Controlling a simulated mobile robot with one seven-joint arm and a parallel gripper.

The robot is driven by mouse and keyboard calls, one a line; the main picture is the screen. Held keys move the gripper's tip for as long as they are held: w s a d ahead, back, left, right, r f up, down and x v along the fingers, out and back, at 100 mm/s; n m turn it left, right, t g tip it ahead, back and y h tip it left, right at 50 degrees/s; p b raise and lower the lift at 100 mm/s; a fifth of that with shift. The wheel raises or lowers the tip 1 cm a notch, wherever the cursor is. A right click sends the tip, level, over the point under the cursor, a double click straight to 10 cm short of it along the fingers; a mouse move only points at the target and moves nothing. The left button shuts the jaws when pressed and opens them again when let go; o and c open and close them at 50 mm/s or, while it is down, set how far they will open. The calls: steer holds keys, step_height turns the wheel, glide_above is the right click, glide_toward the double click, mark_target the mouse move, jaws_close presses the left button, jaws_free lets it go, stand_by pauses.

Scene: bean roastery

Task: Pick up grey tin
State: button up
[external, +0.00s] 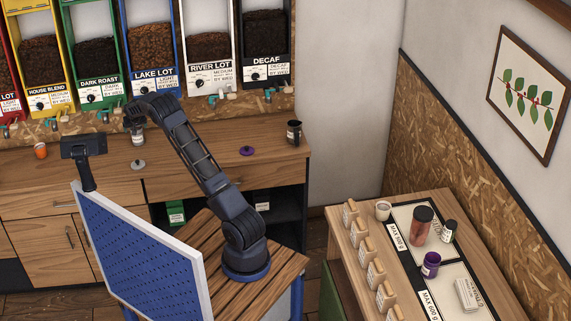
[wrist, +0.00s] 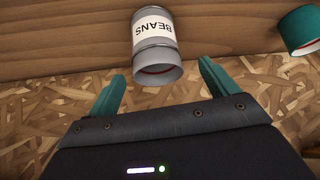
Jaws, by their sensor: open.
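The grey tin (wrist: 153,52) has a white label reading BEANS, upside down in the wrist view. Its near end, with a thin red line on it, lies between and slightly beyond my fingertips. My gripper (wrist: 161,75) has its two green fingers spread, with clear space between each finger and the tin. In the external view the tin (external: 138,139) is by the counter's back, under my gripper (external: 136,120), which partly hides it. The fingers are too small to make out there.
A teal object (wrist: 303,30) is at the wrist view's upper right. On the wooden counter are a grey lid (external: 138,165), an orange cup (external: 40,151), a purple lid (external: 247,150) and a dark mug (external: 294,133). Bean dispensers (external: 152,55) line the wall above.

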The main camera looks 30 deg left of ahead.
steer(key=shift+d+x, duration=0.1)
steer(key=shift+x, duration=1.2)
steer(key=shift+d+x, duration=0.15)
steer(key=shift+x, duration=1.2)
steer(key=shift+w, duration=0.1)
steer(key=c, duration=1.1)
steer(key=shift+d+r, duration=0.1)
steer(key=shift+r, duration=0.15)
step_height(320, 180, up, 6)
steer(key=s+d, duration=1.4)
steer(key=shift+r, duration=0.2)
